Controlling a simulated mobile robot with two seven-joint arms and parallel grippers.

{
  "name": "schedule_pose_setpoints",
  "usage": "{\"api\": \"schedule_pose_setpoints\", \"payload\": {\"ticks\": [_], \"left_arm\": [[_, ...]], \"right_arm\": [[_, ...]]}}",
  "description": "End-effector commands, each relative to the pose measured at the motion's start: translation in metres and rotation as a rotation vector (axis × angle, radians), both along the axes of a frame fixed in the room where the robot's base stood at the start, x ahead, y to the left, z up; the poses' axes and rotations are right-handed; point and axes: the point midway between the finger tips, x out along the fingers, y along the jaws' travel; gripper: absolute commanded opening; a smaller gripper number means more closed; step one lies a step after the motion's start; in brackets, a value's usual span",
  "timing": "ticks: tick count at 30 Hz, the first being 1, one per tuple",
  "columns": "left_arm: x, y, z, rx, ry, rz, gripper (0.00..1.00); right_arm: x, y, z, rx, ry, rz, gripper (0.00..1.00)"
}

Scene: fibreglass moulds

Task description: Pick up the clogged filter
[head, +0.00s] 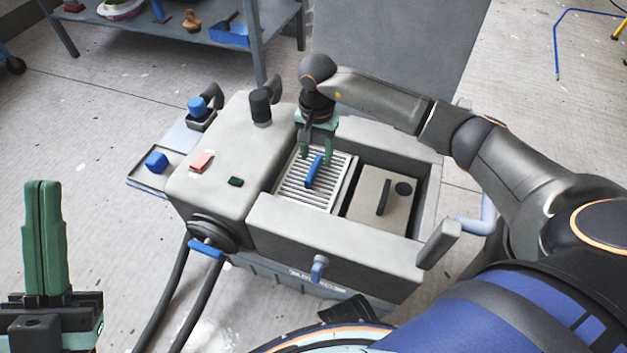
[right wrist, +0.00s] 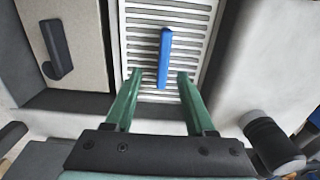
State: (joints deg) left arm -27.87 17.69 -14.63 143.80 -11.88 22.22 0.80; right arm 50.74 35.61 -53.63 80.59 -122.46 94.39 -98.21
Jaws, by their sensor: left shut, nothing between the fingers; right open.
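A pale slatted filter (head: 296,180) with a blue bar handle (head: 313,173) lies in the recess of a grey machine. Its slats (right wrist: 193,42) and handle (right wrist: 165,55) also show in the right wrist view. I cannot tell from its look whether it is clogged. My right gripper (head: 316,155) points down over the filter with its green fingers open. In the right wrist view its fingertips (right wrist: 160,76) stand either side of the handle's near end, with gaps on both sides. My left gripper (head: 42,184) is shut and empty, upright at the far left, away from the machine.
The grey machine (head: 330,246) has raised walls around the recess. A beige cover with a dark handle (head: 372,205) sits right of the filter. Red (head: 201,162) and green (head: 236,182) pieces mark the machine's top. A workbench (head: 190,42) stands behind; hoses run down at the left.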

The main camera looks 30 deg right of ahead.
Motion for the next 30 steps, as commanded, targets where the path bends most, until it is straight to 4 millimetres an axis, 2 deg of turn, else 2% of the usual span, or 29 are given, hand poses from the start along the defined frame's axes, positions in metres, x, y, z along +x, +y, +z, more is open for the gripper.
{"api": "schedule_pose_setpoints", "payload": {"ticks": [12,20,30], "left_arm": [[0.002,-0.004,-0.031,0.019,0.012,0.009,0.00],[0.001,-0.005,-0.031,0.022,0.012,0.009,0.00],[0.001,-0.004,-0.030,0.021,0.012,0.010,0.00]], "right_arm": [[-0.001,0.008,-0.051,0.003,0.001,0.000,0.55],[-0.001,0.007,-0.052,0.001,0.000,0.000,0.54],[-0.001,0.007,-0.052,0.001,0.000,0.000,0.16]]}}
